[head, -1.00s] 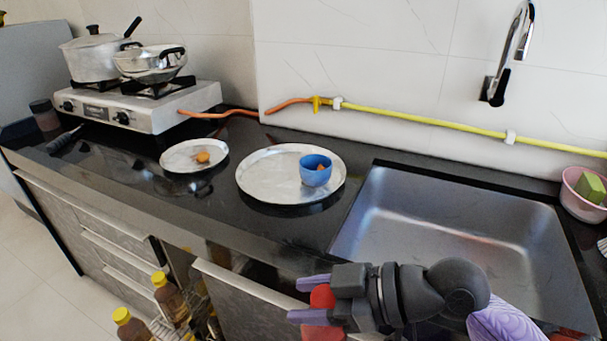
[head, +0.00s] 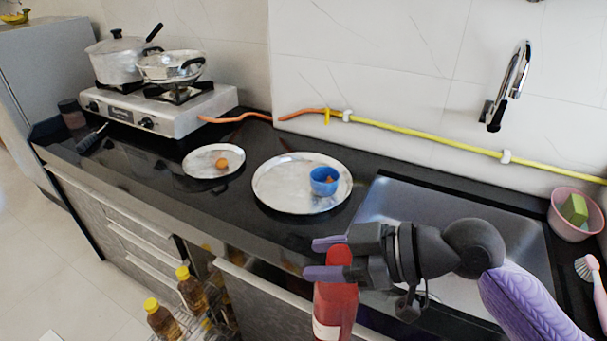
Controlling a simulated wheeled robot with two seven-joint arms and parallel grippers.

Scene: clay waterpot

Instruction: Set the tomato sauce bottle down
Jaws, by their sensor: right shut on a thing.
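The tomato sauce bottle (head: 336,302) is red with a pale label low on its side. My right gripper (head: 328,259) is shut on its upper part and holds it roughly upright. In the picture the bottle is in front of the counter's front edge, near the sink; its lower end is cut off by the bottom of the frame. My left gripper is not in view.
A black counter (head: 150,185) holds a steel plate with an orange item (head: 205,171), a larger plate (head: 280,188) with a blue cup (head: 323,181), and a stove (head: 170,113). The sink (head: 400,205) is partly behind my arm. Yellow-capped bottles (head: 192,290) stand below.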

